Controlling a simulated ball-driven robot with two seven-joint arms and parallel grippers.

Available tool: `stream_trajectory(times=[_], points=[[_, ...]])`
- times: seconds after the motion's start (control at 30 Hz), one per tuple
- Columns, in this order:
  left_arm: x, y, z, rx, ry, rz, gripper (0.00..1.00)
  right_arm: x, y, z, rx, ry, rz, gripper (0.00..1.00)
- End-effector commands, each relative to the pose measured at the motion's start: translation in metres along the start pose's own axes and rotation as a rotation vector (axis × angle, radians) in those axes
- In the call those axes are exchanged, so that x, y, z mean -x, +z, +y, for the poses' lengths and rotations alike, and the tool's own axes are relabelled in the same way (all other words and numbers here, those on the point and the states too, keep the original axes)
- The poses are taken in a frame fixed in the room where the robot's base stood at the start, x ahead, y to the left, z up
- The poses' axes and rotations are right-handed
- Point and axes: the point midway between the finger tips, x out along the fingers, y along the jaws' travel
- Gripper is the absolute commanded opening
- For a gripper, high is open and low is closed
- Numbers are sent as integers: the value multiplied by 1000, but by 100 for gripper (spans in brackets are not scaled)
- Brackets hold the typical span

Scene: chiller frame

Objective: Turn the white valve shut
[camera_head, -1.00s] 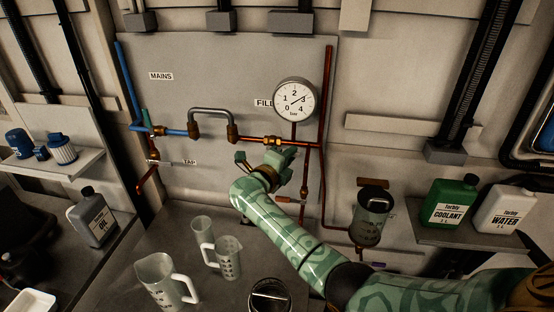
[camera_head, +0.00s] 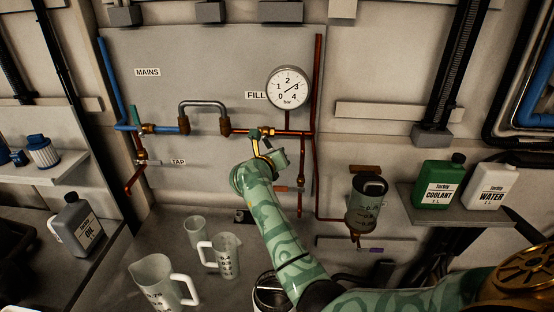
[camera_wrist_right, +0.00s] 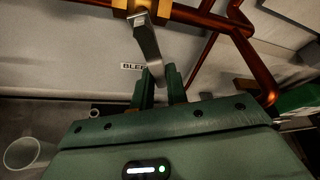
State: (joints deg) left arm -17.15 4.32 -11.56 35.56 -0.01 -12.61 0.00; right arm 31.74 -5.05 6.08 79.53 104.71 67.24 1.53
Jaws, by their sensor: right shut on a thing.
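The white valve's pale lever (camera_wrist_right: 149,47) hangs from a brass valve body (camera_wrist_right: 141,7) on the copper pipe in the right wrist view. The lever slants down, and its lower end sits between the green fingers of my right gripper (camera_wrist_right: 160,86). In the head view the right gripper (camera_head: 266,147) is at the fill line, just below the copper pipe and left of the gauge pipe. It is shut on the lever. The lever is mostly hidden there by the gripper and arm. My left gripper is not in view.
A pressure gauge (camera_head: 289,88) stands above the valve, its needle near 3. A grey hose loop (camera_head: 202,105) joins the pipes at left. Jugs (camera_head: 228,256) stand on the bench below. A canister (camera_head: 366,205) hangs at right, near the coolant bottle (camera_head: 438,184).

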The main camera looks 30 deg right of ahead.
Motion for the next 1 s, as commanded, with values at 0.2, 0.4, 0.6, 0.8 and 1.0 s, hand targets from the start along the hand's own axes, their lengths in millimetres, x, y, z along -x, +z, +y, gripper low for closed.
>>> stream_trajectory(times=[0.2,0.4,0.6,0.8,1.0], points=[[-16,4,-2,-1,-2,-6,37,-1,-2,13,-186,77,1,0],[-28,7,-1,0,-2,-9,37,0,1,22,-329,138,1,0],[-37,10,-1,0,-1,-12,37,2,3,27,-433,180,2,0],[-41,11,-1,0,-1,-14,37,3,6,30,-493,206,3,0],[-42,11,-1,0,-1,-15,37,4,8,31,-518,217,2,0]])
